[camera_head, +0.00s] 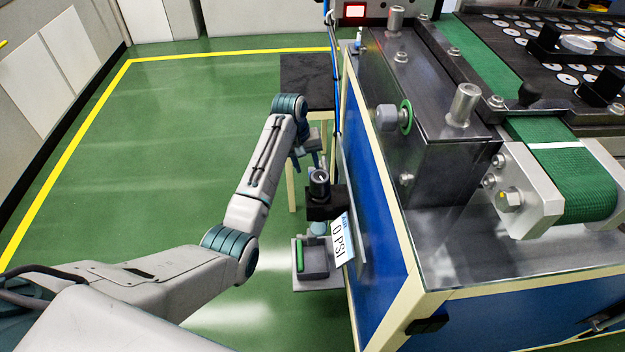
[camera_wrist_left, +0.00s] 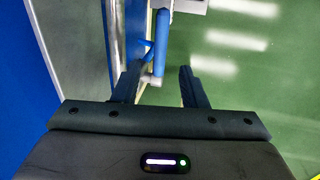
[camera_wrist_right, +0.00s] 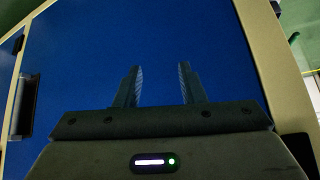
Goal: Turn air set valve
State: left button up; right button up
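The air set valve (camera_head: 319,184) is a dark unit with an upright round knob, on the left side of the blue machine. A tilted label (camera_head: 342,240) reading "AIR 0 PSI" hangs below it. My left gripper (camera_head: 310,160) is just behind and above the valve in the head view; contact cannot be told. In the left wrist view its fingers (camera_wrist_left: 160,88) are apart, with a blue-grey bar (camera_wrist_left: 159,50) showing between or beyond them. My right gripper (camera_wrist_right: 159,88) is open and empty, facing a blue panel (camera_wrist_right: 180,50), and is outside the head view.
A small grey tray (camera_head: 315,262) with a green bar (camera_head: 299,255) sits below the valve. A dark-topped table (camera_head: 305,75) stands behind. The blue machine (camera_head: 375,240) bounds the right side. Green floor (camera_head: 170,150) to the left is open.

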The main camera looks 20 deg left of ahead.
pick_arm(q)
jog(key=f, duration=0.4)
jog(key=d+f+b, duration=0.1)
jog(key=f, duration=0.1)
jog(key=shift+w+f, duration=0.2)
jog(key=shift+f, duration=0.05)
grip_shut()
